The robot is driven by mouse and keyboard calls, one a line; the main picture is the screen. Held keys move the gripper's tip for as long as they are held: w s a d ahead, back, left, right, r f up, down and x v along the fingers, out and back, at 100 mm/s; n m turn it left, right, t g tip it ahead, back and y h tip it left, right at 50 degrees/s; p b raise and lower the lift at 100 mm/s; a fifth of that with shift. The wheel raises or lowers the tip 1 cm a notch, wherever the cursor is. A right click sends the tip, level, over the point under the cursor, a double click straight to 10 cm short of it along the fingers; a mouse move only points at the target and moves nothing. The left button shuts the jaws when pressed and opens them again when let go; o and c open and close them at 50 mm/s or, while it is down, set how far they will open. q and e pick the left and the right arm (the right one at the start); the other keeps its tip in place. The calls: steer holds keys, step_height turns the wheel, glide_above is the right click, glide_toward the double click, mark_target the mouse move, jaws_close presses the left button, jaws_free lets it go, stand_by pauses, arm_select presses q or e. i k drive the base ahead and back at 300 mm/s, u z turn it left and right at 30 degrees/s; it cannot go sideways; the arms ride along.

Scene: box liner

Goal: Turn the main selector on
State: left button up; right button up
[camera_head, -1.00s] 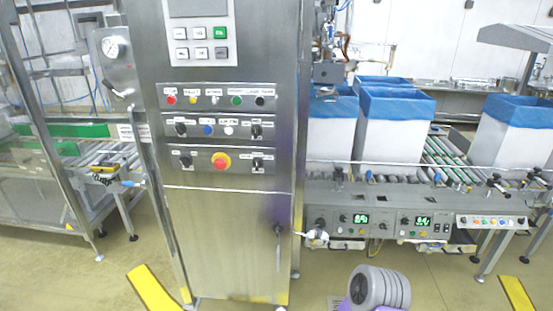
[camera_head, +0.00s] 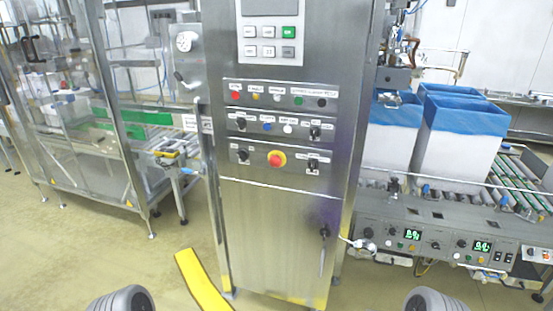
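The steel control cabinet (camera_head: 268,215) stands upright in the middle of the view. Its front has three rows of controls. Black selector knobs sit in the middle row at left (camera_head: 241,122) and right (camera_head: 314,132), and in the bottom row at left (camera_head: 242,155) and right (camera_head: 313,163). The labels are too small to read, so I cannot tell which knob is the main selector, nor its position. A red emergency stop (camera_head: 277,159) on yellow sits between the bottom knobs. Neither gripper is in view; only grey rounded parts of my arms show at the bottom edge.
A keypad panel (camera_head: 270,42) is above the controls, and a door handle (camera_head: 323,235) is below. A glazed machine frame (camera_head: 125,130) stands left. A roller conveyor with blue-lined white boxes (camera_head: 455,150) is right. A yellow floor strip (camera_head: 203,283) lies before the cabinet.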

mark_target(243, 154)
steer(key=u, duration=0.8)
steer(key=i, duration=1.05)
steer(key=z, duration=0.2)
